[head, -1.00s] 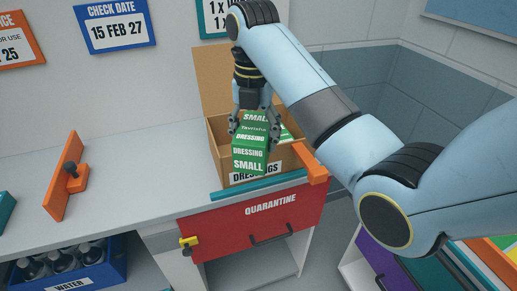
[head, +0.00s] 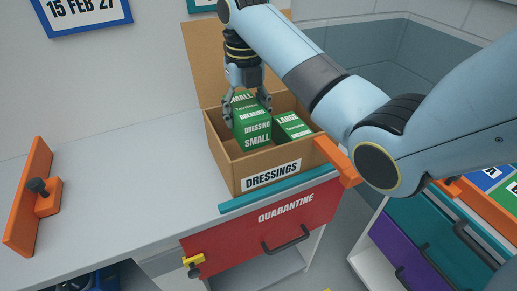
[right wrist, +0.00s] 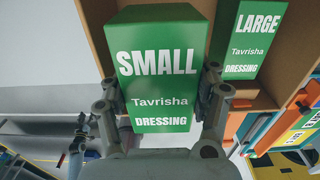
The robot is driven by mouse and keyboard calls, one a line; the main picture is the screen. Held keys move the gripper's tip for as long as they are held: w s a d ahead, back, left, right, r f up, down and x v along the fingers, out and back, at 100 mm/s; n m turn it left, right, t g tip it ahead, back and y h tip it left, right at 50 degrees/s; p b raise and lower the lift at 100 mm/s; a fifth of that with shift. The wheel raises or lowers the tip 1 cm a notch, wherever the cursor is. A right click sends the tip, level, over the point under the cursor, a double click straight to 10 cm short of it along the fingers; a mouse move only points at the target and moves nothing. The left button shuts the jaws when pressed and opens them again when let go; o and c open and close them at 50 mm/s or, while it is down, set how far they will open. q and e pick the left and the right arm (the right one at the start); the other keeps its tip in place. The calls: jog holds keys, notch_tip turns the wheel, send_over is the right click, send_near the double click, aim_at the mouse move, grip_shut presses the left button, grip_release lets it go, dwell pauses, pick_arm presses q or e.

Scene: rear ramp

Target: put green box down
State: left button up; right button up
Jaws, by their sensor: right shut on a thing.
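The green box (head: 254,128), marked SMALL DRESSING, is held in my right gripper (head: 247,112), whose fingers are shut on its two sides. It is over the left part of the open cardboard carton (head: 235,172) labelled DRESSINGS. I cannot tell whether its lower end touches the carton's floor. In the right wrist view the green box (right wrist: 152,70) fills the middle, with the gripper's fingers (right wrist: 155,95) on either side. A second green box, marked LARGE (head: 292,126), sits in the carton's right part. My left gripper is not in view.
The carton stands on a grey counter (head: 140,180), its back flap (head: 200,60) raised. A teal strip (head: 280,190) and an orange bar (head: 336,160) edge the counter near it. A red QUARANTINE drawer (head: 290,222) is below. An orange bracket (head: 28,195) stands far left; the counter between is clear.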

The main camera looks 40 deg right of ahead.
notch_tip(320, 180, down, 5)
jog(key=shift+r+p, duration=0.1)
jog(key=shift+p, duration=0.2)
jog(key=shift+f, duration=0.35)
notch_tip(320, 180, down, 4)
jog(key=shift+r, duration=0.25)
jog(key=shift+f, duration=0.25)
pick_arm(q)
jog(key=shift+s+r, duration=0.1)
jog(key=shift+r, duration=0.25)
pick_arm(e)
jog(key=shift+f, duration=0.15)
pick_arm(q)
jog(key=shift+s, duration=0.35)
pick_arm(e)
jog(key=o, duration=1.4)
